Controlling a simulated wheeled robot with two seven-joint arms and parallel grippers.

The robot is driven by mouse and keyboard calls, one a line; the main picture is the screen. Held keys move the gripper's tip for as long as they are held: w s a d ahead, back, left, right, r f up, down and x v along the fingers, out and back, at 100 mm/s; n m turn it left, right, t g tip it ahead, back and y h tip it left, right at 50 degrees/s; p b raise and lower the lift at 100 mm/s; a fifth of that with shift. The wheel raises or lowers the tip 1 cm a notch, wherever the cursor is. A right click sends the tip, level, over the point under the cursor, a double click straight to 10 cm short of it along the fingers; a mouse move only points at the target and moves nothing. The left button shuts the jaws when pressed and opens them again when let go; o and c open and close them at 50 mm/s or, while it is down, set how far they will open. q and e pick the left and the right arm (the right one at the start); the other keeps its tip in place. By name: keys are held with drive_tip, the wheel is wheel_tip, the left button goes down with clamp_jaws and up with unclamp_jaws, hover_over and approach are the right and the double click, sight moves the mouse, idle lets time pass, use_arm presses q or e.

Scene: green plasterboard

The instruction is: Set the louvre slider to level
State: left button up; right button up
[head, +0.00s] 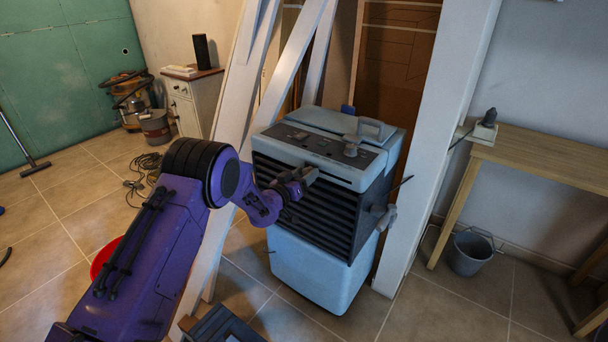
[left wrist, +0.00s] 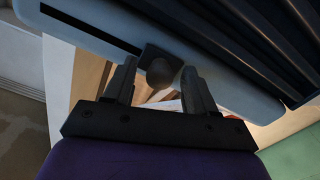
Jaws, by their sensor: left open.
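A pale blue air cooler (head: 318,268) with dark louvres (head: 325,210) on its front stands in the middle of the head view. My left gripper (head: 304,178) is at the upper front of the cooler, near the top of the louvres. In the left wrist view, a dark slider knob (left wrist: 160,72) on a dark plate sits at the end of a dark slot (left wrist: 90,29) in the pale panel. The open fingers of my left gripper (left wrist: 158,85) are on either side of the knob; I cannot tell whether they touch it. The knob is not clear in the head view. My right gripper is not in view.
White slanted beams (head: 232,110) stand left of the cooler and a white post (head: 437,140) right of it. A wooden table (head: 545,150) and a grey bucket (head: 470,252) are at the right. A red basin (head: 103,258) is partly behind my left arm.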

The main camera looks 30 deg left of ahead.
use_arm(q)
clamp_jaws()
drive_tip(key=d, duration=0.5)
drive_tip(key=s+d, duration=0.1)
drive_tip(key=d, duration=0.2)
unclamp_jaws()
drive_tip(key=shift+s, duration=0.1)
